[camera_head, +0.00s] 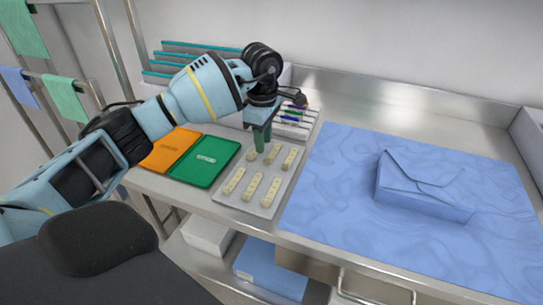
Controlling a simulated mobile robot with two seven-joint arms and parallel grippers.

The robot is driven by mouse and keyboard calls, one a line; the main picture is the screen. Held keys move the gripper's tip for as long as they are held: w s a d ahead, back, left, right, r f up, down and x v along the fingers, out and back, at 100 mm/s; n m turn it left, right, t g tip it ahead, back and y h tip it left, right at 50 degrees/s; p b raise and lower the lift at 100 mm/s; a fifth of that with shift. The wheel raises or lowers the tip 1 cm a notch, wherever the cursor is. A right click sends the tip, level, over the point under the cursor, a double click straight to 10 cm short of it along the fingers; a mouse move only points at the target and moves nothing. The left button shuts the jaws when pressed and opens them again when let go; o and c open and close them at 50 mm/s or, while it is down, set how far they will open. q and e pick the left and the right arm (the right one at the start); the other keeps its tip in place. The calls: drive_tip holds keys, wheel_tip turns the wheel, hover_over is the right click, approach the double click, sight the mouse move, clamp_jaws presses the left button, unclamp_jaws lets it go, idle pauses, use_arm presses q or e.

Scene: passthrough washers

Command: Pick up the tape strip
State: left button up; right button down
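Several short cream strips with small marks, which look like the tape strips, lie in two rows on a light grey tray (222,204). In the front row are a left strip (234,180), a middle strip (252,186) and a right strip (272,191). The back row has a middle strip (271,153), a right strip (289,157) and a left strip (251,154), partly hidden by my gripper. My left gripper (261,148) points down with green fingers over the back-left of the tray. Its finger gap is unclear. My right gripper is out of view.
A blue sheet (330,200) covers the right of the steel table, bearing a folded blue pack (420,186). Teal-edged bins (170,62) stand at the back left.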

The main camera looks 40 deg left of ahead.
sight(267, 158)
use_arm(q)
drive_tip(key=shift+d+f+p, duration=0.15)
drive_tip(key=shift+d+f, duration=0.1)
drive_tip(key=shift+f, duration=1.05)
drive_tip(key=shift+d+f+p, duration=0.15)
drive_tip(key=shift+d+f, duration=0.1)
drive_tip(key=shift+f, duration=1)
clamp_jaws()
